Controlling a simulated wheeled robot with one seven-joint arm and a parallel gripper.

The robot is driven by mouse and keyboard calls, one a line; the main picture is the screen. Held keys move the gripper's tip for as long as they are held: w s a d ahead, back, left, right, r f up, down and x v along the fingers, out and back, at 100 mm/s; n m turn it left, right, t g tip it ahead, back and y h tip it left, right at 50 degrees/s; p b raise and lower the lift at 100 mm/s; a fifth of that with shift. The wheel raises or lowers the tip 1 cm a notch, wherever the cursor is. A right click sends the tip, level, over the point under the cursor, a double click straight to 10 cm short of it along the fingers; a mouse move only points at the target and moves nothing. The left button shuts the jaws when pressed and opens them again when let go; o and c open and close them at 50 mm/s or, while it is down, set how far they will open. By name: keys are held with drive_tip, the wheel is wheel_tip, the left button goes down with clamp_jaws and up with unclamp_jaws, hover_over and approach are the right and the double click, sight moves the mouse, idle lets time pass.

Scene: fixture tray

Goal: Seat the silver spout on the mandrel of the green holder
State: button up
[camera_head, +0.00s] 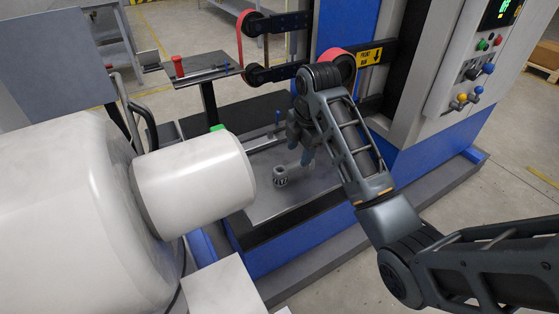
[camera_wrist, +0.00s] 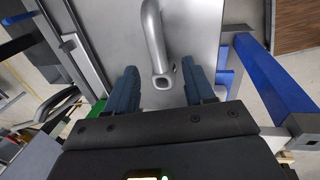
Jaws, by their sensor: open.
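The silver spout (camera_wrist: 153,35) is a bent grey tube on the metal tray (camera_wrist: 195,25). In the wrist view its hollow end lies between my two blue fingers, with a gap on each side. My gripper (camera_wrist: 160,78) is open and empty. In the head view my gripper (camera_head: 308,156) points down just above the tray, beside the spout (camera_head: 280,177), which looks small and pale with a dark-marked round end. A bright green piece (camera_head: 217,128), perhaps part of the green holder, shows behind the white cylinder; the rest is hidden. I cannot make out the mandrel.
A large white cylindrical body (camera_head: 195,180) hides the tray's left side in the head view. The tray's front is bare.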

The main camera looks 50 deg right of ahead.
sight(293, 165)
drive_tip(key=shift+w+f, duration=0.4)
drive_tip(key=shift+f, duration=0.1)
drive_tip(key=f, duration=0.4)
drive_tip(key=w+f, duration=0.1)
drive_tip(key=f, duration=0.1)
drive_tip(key=shift+w+a+f+p, duration=0.1)
drive_tip(key=shift+a+f+p, duration=0.05)
drive_tip(key=shift+f+p, duration=0.2)
drive_tip(key=shift+r, duration=0.1)
clamp_jaws()
